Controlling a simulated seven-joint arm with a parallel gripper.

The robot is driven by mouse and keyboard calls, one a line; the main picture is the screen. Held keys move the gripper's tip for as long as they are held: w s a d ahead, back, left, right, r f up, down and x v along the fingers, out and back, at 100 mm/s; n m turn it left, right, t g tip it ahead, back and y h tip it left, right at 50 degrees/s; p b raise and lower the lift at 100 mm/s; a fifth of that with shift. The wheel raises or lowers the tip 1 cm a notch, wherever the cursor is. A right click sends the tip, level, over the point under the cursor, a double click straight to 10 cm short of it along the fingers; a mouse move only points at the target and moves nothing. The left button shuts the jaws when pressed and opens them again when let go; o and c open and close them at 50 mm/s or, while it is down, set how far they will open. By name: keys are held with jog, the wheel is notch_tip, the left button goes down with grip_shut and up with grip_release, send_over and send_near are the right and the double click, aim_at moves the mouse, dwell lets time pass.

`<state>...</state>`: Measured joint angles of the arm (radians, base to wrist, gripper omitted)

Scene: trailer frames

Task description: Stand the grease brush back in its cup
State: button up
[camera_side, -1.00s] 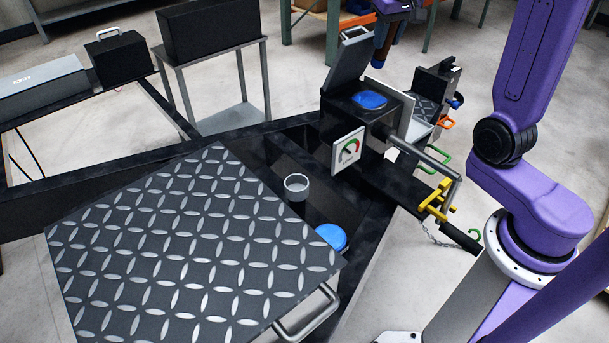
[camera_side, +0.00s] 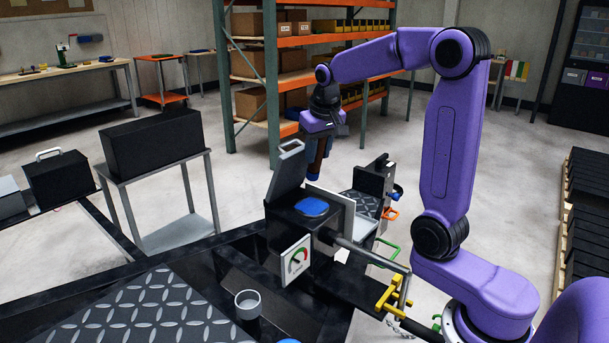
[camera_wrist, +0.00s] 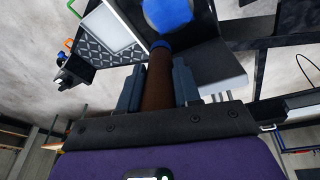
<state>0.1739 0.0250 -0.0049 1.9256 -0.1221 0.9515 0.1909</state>
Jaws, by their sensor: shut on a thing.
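The grease brush has a brown handle (camera_wrist: 158,85) and a blue collar (camera_wrist: 161,45) in the wrist view. My gripper (camera_wrist: 157,75) is shut on the handle, with one dark finger on each side. In the side view my gripper (camera_side: 322,140) points down, and the brush (camera_side: 318,162) hangs upright below it, above and behind the black box with the blue disc. Its lower tip is hard to make out. A small grey round cup (camera_side: 248,304) stands at the lower middle of the side view, apart from the brush, nearer the camera. It looks empty.
A diamond-pattern plate (camera_side: 150,315) lies left of the cup.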

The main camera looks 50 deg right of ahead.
jog(key=a+f+g+y, duration=0.1)
jog(key=a+f, duration=0.3)
jog(key=a, duration=0.5)
jog(key=a+f+n+g, duration=0.1)
jog(key=a+f, duration=0.2)
jog(key=a, duration=0.5)
jog(key=a+f+g+y, duration=0.1)
jog(key=a+f, duration=0.3)
jog(key=a, duration=0.5)
notch_tip(320, 180, down, 10)
jog(key=shift+r, duration=0.25)
jog(key=shift+s, duration=0.1)
jog(key=o, duration=1.1)
jog(key=r, duration=1.1)
jog(key=w+r, duration=0.1)
jog(key=r, duration=0.5)
jog(key=shift+d+r, duration=0.1)
jog(key=shift+r, duration=0.1)
